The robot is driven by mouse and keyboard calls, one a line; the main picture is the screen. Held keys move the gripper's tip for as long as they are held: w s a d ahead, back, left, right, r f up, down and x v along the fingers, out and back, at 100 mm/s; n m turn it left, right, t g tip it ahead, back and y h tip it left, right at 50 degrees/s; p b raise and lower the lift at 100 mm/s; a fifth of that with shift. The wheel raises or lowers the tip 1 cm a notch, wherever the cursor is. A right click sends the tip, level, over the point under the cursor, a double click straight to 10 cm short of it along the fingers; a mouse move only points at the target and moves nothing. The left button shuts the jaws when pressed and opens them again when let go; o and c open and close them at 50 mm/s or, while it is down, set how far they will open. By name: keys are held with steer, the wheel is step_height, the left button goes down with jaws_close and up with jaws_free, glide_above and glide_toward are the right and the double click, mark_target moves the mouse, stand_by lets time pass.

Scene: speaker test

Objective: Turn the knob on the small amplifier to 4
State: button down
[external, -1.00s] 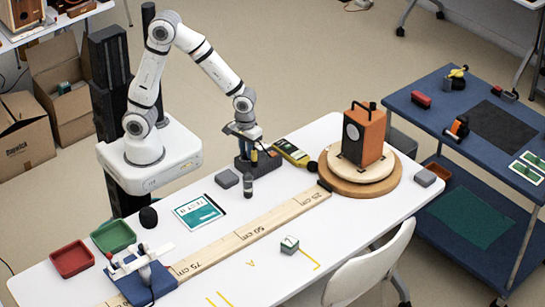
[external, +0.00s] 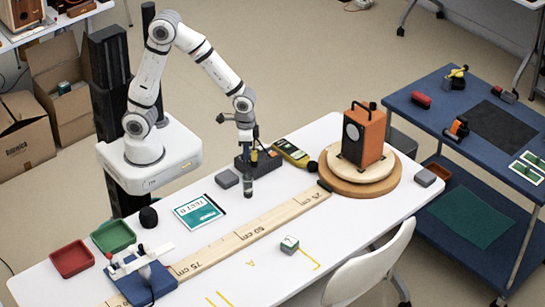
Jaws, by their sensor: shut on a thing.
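I cannot make out the amplifier's knob or its scale. A dark low block (external: 268,162) with yellow or orange upright parts stands at the table's back edge; I cannot tell whether it is the amplifier. My gripper (external: 247,166) points down in front of its left part. It is shut on a small grey-dark cylinder (external: 246,185), which is upright at or just above the white table. The fingertips are small and dark against the block. The gripper hides part of the block.
A yellow-green handheld device (external: 291,152) lies right of the block, and a grey block (external: 227,179) lies left. An orange speaker (external: 362,135) stands on a round wooden turntable (external: 347,188). A wooden ruler (external: 235,237) runs along the white table (external: 330,235). The front right is mostly clear.

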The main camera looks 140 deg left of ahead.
steer(key=shift+m, duration=0.6)
steer(key=c, duration=1.3)
jaws_free()
steer(key=shift+r+p, duration=0.45)
steer(key=shift+r, duration=3.5)
